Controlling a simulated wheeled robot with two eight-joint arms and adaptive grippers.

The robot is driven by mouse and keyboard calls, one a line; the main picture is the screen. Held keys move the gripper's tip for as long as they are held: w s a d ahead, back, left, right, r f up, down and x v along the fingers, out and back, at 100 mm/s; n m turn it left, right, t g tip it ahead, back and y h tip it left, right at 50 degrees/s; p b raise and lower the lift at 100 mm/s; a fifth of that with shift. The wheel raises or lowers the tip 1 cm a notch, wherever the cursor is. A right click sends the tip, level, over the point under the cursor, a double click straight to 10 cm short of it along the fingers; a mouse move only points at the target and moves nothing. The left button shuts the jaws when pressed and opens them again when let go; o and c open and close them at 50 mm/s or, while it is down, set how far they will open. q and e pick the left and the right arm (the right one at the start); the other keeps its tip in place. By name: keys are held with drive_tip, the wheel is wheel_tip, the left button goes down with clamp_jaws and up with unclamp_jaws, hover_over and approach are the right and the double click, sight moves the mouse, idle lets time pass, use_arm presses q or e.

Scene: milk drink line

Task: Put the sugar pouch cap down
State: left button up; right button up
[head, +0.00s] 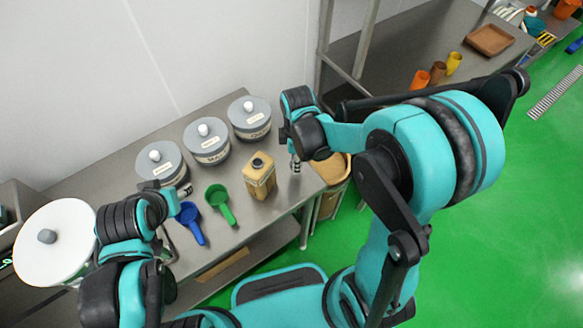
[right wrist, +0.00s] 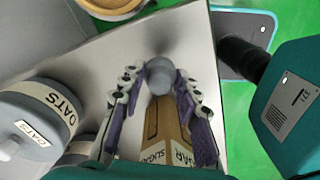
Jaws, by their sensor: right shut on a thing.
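The sugar pouch (head: 260,178) is a tan carton with a dark top opening, upright near the table's right end. In the right wrist view the pouch (right wrist: 163,130) shows its label between and behind my fingers. My right gripper (head: 296,166) is just right of the pouch, low over the table. In the wrist view its fingertips (right wrist: 160,82) close on a small round grey cap (right wrist: 159,74). I cannot tell whether the cap touches the table. My left gripper (head: 186,191) is by the front-left canister; its finger opening is too small to tell.
Three grey-lidded canisters (head: 209,147) stand along the wall, one labelled oats (right wrist: 35,110). A blue scoop (head: 191,222) and a green scoop (head: 220,203) lie left of the pouch. A tan round container (head: 331,170) stands beyond the right table edge. A large white-lidded pot (head: 57,245) is far left.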

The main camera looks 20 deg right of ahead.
sight(291, 171)
drive_tip(key=shift+w+a+f, duration=0.5)
drive_tip(key=shift+w+f, duration=0.1)
drive_tip(key=shift+w, duration=0.15)
drive_tip(key=shift+w+a+f, duration=0.1)
drive_tip(key=shift+f, duration=0.1)
drive_tip(key=shift+f+b, duration=0.95)
drive_tip(key=shift+f, duration=0.9)
drive_tip(key=shift+f, duration=0.2)
drive_tip(key=o, duration=0.7)
drive_tip(key=shift+r, duration=0.1)
drive_tip(key=shift+o, duration=0.2)
